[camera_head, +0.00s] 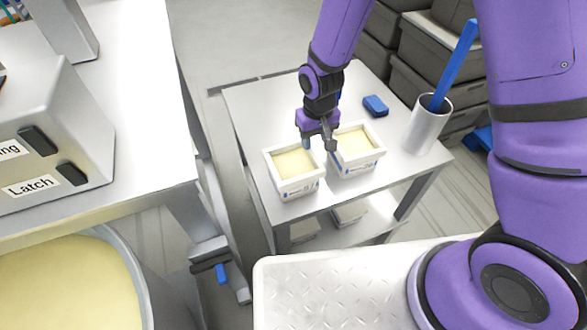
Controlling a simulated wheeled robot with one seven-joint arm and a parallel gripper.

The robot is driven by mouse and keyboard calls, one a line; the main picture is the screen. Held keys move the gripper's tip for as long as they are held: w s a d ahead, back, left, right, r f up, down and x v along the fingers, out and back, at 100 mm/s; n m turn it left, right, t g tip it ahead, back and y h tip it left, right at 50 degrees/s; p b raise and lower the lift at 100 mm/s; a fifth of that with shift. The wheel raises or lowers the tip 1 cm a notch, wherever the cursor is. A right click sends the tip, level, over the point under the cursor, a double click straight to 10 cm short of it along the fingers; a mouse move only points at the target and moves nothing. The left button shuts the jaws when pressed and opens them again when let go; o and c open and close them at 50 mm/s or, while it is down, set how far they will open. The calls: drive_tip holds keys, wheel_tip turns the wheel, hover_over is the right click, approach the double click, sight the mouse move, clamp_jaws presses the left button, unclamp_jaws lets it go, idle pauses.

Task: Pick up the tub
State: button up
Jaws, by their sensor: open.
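Two white rectangular tubs with pale yellow filling stand side by side on a small metal table (246,103). The left tub (294,189) is nearer to me. The right tub (359,164) stands slightly farther back. My gripper (320,146) is open, pointing down at the gap between the two tubs, close to their upper rims. One finger is near the left tub and the other near the right tub's left side. I cannot tell whether either finger touches a tub. My wrist hides part of the right tub's far left corner.
A white cylinder (429,134) holding a blue-handled tool (456,62) stands right of the tubs. A small blue block (375,106) lies behind them. Grey crates (437,88) are stacked at the back right. A bench with a labelled machine (50,140) and a large round vat (128,262) are at left.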

sight(313, 153)
drive_tip(key=shift+s+a+f, duration=0.1)
drive_tip(key=shift+s+f, duration=0.1)
drive_tip(key=shift+f, duration=1.15)
drive_tip(key=shift+s+a+f, duration=0.1)
drive_tip(key=shift+s+f, duration=0.05)
drive_tip(key=shift+f, duration=1.15)
clamp_jaws()
